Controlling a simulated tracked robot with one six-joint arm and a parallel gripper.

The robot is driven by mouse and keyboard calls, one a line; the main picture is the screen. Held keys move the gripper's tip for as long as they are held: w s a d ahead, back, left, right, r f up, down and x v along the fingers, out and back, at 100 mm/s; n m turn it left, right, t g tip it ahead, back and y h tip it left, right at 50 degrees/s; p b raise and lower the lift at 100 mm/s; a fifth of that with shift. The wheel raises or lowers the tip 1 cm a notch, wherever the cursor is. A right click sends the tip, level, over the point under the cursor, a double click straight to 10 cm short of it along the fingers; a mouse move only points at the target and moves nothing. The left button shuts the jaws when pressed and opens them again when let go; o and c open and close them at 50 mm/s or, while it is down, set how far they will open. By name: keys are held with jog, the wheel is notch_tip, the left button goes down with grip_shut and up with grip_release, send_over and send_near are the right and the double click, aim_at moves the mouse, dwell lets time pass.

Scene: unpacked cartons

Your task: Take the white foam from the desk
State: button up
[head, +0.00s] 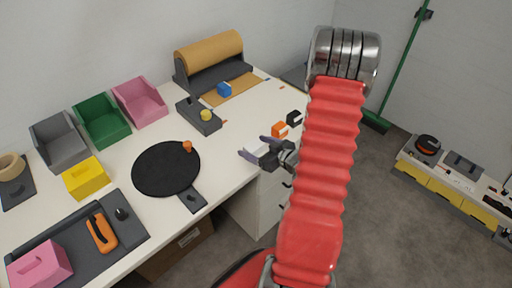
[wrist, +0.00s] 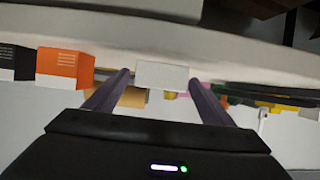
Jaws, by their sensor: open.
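The white foam is a small white block (wrist: 162,75) near the desk's front edge. In the wrist view it lies between the two fingertips of my gripper (wrist: 160,79), with a gap visible on each side. In the head view my gripper (head: 255,147) is open at the desk's right front edge. The foam (head: 257,148) is hard to tell from the white desktop there and is partly hidden by the fingers. The white desk (head: 228,150) carries it.
An orange block (head: 280,129) and a black block (head: 294,118) stand close beside my gripper; the wrist view shows the orange one (wrist: 65,66) left of the fingers. A round black turntable (head: 165,167) lies to the left. Drawers (head: 268,195) are below the edge.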

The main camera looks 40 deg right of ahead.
aim_at(255, 146)
jog(key=shift+c, duration=0.7)
jog(key=c, duration=1)
jog(key=shift+r, duration=5)
